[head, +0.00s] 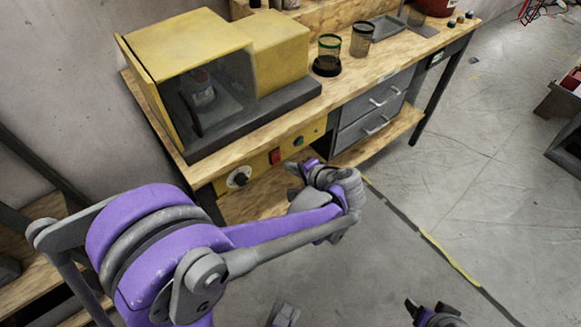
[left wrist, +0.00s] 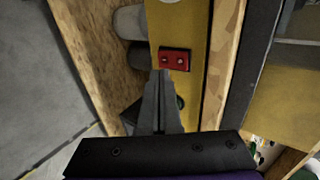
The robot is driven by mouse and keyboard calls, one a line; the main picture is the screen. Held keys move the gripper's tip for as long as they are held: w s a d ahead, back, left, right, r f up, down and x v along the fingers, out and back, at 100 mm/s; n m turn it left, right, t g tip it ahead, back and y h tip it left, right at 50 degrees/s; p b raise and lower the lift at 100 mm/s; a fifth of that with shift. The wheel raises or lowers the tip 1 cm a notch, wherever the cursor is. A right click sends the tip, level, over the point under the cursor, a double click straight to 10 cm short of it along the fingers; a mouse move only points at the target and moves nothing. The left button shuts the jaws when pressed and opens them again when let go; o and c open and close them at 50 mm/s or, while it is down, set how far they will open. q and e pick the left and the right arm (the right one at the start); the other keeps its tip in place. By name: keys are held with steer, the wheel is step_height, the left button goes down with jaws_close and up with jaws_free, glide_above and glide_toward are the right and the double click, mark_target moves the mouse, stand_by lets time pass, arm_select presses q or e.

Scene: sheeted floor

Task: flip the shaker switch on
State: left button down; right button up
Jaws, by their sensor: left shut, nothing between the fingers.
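The red switch (head: 275,156) sits on the yellow panel under the bench top, between a dial (head: 239,178) and a green button (head: 299,141). In the left wrist view the red switch (left wrist: 175,59) shows two small round marks. Which way it is set I cannot tell. My left gripper (head: 292,168) is shut and empty, its tips (left wrist: 160,75) just short of the switch in the picture; contact is unclear. My right gripper (head: 437,314) is partly cut off at the bottom edge.
A bottle (head: 201,90) stands inside the shaker. Two cups (head: 329,50) (head: 361,40) and a grey tray (head: 385,27) stand farther right on the bench. Grey drawers (head: 370,108) are right of the panel. The floor (head: 480,170) to the right is open.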

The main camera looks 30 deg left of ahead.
arm_select(q)
steer(key=p+v, duration=0.1)
steer(key=v, duration=0.9)
arm_select(e)
steer(key=shift+r, duration=0.55)
